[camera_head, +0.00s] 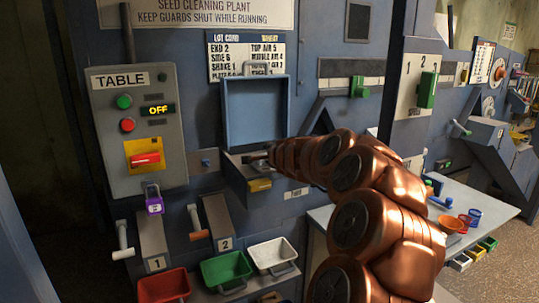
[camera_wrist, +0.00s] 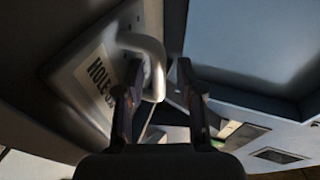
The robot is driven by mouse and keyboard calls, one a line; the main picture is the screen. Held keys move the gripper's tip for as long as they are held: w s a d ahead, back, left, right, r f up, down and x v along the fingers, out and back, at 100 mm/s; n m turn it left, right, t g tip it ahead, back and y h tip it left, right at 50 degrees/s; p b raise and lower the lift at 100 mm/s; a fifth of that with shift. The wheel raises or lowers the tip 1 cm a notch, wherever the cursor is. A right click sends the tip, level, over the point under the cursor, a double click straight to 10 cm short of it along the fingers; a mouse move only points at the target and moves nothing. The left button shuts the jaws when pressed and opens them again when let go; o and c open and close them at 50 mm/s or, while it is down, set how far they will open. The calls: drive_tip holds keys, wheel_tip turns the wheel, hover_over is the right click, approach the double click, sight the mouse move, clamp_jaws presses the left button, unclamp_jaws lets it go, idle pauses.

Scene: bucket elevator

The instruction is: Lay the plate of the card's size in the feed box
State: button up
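The feed box (camera_head: 238,174) stands on the blue machine in the head view, its blue lid (camera_head: 256,112) raised. My gripper (camera_head: 258,158) reaches in over the box from the right. In the wrist view, a grey plate (camera_wrist: 84,86) with a label starting "HOLE" and a pale looped handle (camera_wrist: 150,48) is at the left, tilted in the picture. The rest of its label is not readable. My two fingers (camera_wrist: 160,105) are apart on either side of the handle's lower end; no grip shows. The lot card (camera_head: 246,57) hangs above; its plate line is partly covered.
A table control panel (camera_head: 136,130) reading OFF is at the left. Levers marked 1 (camera_head: 150,235) and 2 (camera_head: 218,222) are below. Red (camera_head: 164,287), green (camera_head: 225,270) and white (camera_head: 272,255) bins stand in front. A side table (camera_head: 478,203) is at the right.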

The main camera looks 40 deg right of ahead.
drive_tip(key=v, duration=1.2)
drive_tip(key=shift+w+a, duration=0.1)
